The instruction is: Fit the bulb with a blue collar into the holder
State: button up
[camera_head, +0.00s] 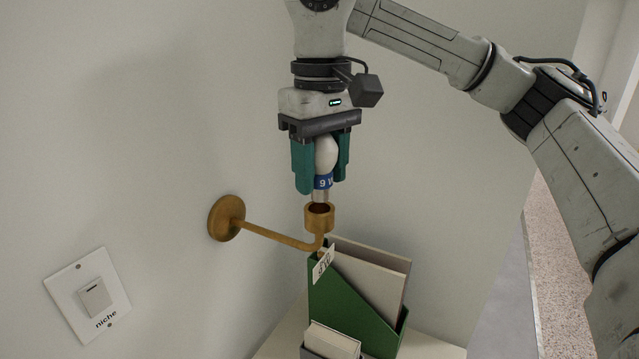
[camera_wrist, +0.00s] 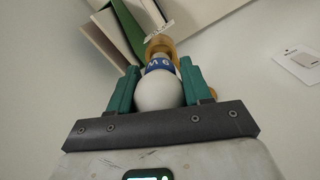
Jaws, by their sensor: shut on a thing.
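My gripper (camera_head: 321,170) points straight down with its teal fingers shut on the bulb with a blue collar (camera_head: 325,155). The bulb is white, with lettering on its blue collar and a metal base pointing down. The brass holder (camera_head: 319,217) is a cup on an arm from a round wall plate. In the head view the bulb's base is right above the holder's open mouth, at or just over its rim; I cannot tell if it touches. In the wrist view the bulb (camera_wrist: 158,92) sits between the fingers (camera_wrist: 157,85), and the holder (camera_wrist: 161,46) shows partly behind the collar.
A green file box (camera_head: 345,310) with folders stands on a pale surface below the holder, with a small grey box (camera_head: 331,342) of cards in front. A wall switch marked "niche" (camera_head: 95,296) is at the lower left. The wall stands close behind the holder.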

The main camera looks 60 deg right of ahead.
aim_at(319, 190)
jog(key=shift+w+f, duration=0.15)
jog(key=shift+f, duration=1.5)
jog(key=shift+f, duration=0.2)
jog(key=o, duration=1)
jog(key=shift+o, duration=0.2)
jog(key=shift+r, duration=0.1)
notch_tip(319, 190, up, 12)
jog(key=shift+r+b, duration=0.1)
jog(key=shift+b, duration=0.25)
